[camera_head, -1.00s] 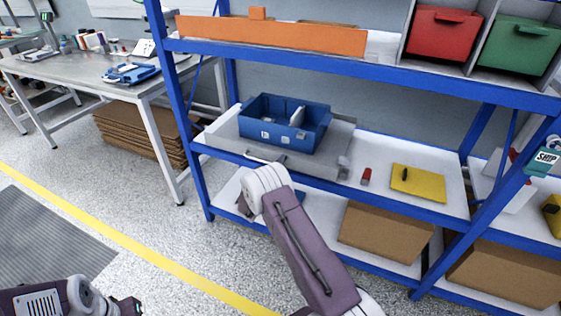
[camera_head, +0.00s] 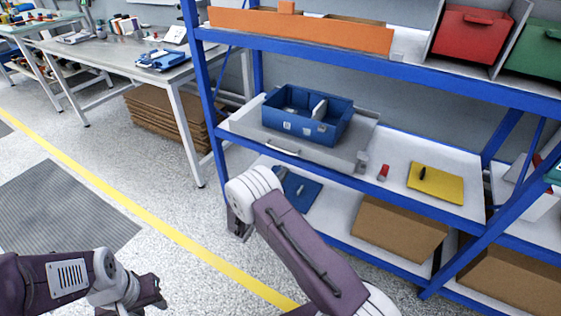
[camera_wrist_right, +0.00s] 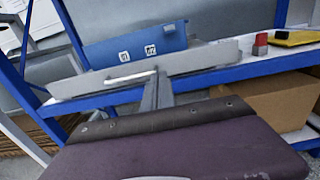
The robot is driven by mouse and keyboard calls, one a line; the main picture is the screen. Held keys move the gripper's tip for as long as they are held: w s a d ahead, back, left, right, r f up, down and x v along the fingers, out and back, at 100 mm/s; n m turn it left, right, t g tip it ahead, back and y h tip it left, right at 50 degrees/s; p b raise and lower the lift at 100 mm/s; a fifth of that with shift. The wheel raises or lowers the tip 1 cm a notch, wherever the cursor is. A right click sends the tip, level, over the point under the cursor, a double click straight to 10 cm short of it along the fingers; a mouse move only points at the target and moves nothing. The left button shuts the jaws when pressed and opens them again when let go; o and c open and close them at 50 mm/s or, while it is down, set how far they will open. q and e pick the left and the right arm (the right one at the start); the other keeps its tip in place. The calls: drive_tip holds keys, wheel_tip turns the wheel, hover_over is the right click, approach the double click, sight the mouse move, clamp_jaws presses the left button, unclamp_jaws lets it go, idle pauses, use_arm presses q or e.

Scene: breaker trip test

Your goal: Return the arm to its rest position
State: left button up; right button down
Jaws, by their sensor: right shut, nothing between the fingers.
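My right arm (camera_head: 310,250) comes up from the bottom of the head view, bent in front of the shelf. Part of its dark hand (camera_head: 240,228) shows below the white joint; its fingertips are hidden there. In the right wrist view the right gripper (camera_wrist_right: 156,92) is shut and empty, in front of the grey tray's edge. My left gripper (camera_head: 152,290) is low at the left of the head view, over the floor; its jaw opening is unclear. The blue bin (camera_head: 345,128) stands on the grey tray (camera_head: 250,122) on the shelf. It also shows in the wrist view (camera_wrist_right: 165,45).
The blue shelf frame (camera_head: 205,90) stands close to the right arm. A red-and-grey block (camera_head: 383,172) and a yellow plate (camera_head: 436,185) lie on its middle board. A blue panel (camera_head: 300,192) and cardboard boxes (camera_head: 400,228) are below. The floor (camera_head: 150,180) at left is clear.

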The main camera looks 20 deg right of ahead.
drive_tip(key=s+d+r+m+g+h, duration=0.3)
drive_tip(key=d+r+m, duration=0.35)
drive_tip(key=r, duration=0.55)
drive_tip(key=s+d+f+m+g+y, duration=0.1)
drive_tip(key=s+d+m+g+y, duration=0.2)
drive_tip(key=s, duration=0.4)
drive_tip(key=s+d+m+g+y, duration=0.1)
drive_tip(key=s+m+g+y, duration=0.15)
drive_tip(key=s+g, duration=0.4)
drive_tip(key=s+a+f+m+y, duration=0.5)
drive_tip(key=s+a+f+m, duration=0.1)
drive_tip(key=s, duration=0.5)
drive_tip(key=s+a+f+m+t+y, duration=0.1)
drive_tip(key=a+f+m+y, duration=0.2)
drive_tip(key=a, duration=0.4)
drive_tip(key=a+f+m+t+y, duration=0.1)
drive_tip(key=a+f+m+y, duration=0.1)
drive_tip(key=a+m+y, duration=0.3)
wheel_tip(320, 180, up, 26)
drive_tip(key=a+h+p, duration=0.1)
drive_tip(key=p, duration=2.4)
drive_tip(key=shift+w+a+t+p, duration=0.25)
drive_tip(key=shift+w+t+p, duration=0.1)
drive_tip(key=shift+w, duration=0.1)
